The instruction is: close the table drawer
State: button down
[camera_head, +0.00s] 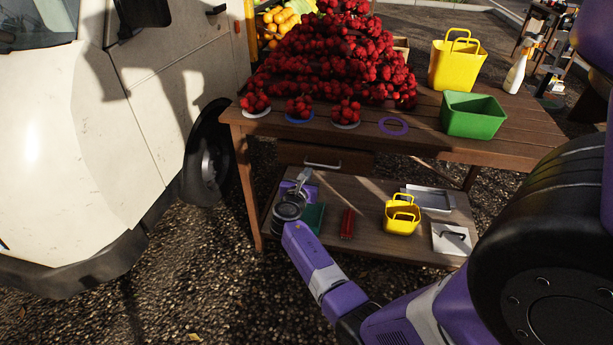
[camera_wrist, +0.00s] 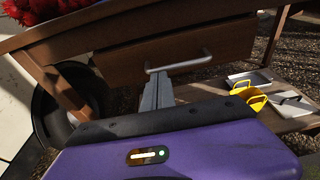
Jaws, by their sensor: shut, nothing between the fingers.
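The table drawer (camera_head: 345,160) is a brown wooden front with a metal bar handle (camera_head: 322,164), under the tabletop. In the wrist view the drawer front (camera_wrist: 190,48) fills the upper middle, with its handle (camera_wrist: 180,66) across the lower part. How far it stands out is hard to tell. My gripper (camera_head: 304,174) is shut and empty, just below and left of the handle in the head view. In the wrist view its fingertips (camera_wrist: 157,76) point at the drawer front near the handle's left end. I cannot tell whether they touch.
The wooden table (camera_head: 440,146) carries red fruit (camera_head: 345,60), plates, a green bin (camera_head: 473,115) and a yellow bag (camera_head: 457,65). Its lower shelf (camera_head: 350,225) holds a yellow basket (camera_head: 402,217) and trays. A white truck (camera_head: 90,130) stands close at the left.

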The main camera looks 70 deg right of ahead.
jog(key=v, duration=1)
jog(key=shift+a+p, duration=0.2)
jog(key=shift+p, duration=0.25)
